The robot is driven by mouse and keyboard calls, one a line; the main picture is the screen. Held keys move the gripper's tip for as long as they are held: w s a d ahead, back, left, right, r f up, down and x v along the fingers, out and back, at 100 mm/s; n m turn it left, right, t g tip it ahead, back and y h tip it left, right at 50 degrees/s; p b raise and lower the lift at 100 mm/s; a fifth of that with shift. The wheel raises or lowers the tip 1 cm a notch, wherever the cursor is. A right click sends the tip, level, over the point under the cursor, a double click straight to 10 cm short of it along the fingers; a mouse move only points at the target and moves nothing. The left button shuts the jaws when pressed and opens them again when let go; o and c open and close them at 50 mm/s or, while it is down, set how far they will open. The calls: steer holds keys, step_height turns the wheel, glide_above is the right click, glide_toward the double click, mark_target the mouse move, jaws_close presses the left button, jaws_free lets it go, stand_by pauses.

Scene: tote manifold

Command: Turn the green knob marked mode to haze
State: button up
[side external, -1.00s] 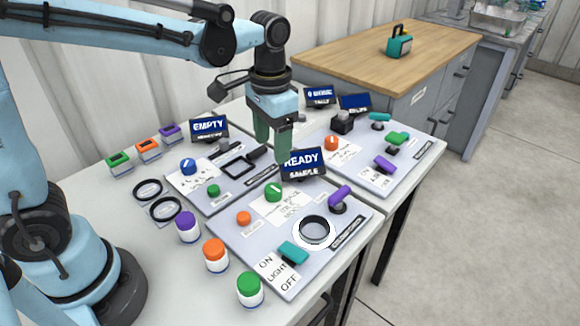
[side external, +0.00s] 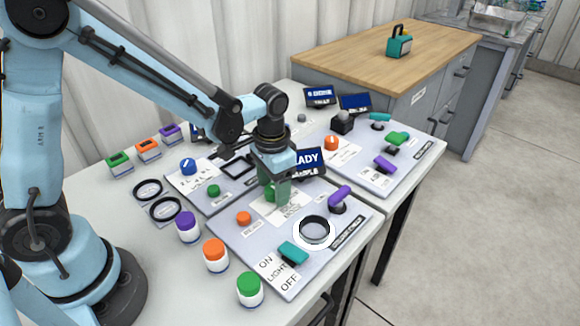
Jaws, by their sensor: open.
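The green knob (side external: 269,194) is on the front panel (side external: 228,238), above a white printed label (side external: 285,211). It is now mostly hidden by my gripper. My gripper (side external: 277,202) points down with its greenish fingers at the knob, and it is open. I cannot tell whether the fingers touch the knob or stand around it. The knob's pointer and the small print on the label cannot be read here.
The front panel also has an orange knob (side external: 243,218), a purple lever (side external: 340,196), a dark ring (side external: 314,229) and a teal switch (side external: 292,252). A display (side external: 309,161) stands close behind my gripper. Capped jars (side external: 215,255) stand at the left.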

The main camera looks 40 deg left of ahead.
steer(key=shift+f, duration=0.1)
steer(key=shift+c, duration=0.5)
steer(key=c, duration=1)
steer(key=shift+o, duration=0.2)
steer(key=shift+n, duration=0.3)
steer(key=n, duration=0.9)
steer(key=shift+n, duration=0.3)
steer(key=o, duration=1.1)
steer(key=shift+c, duration=0.2)
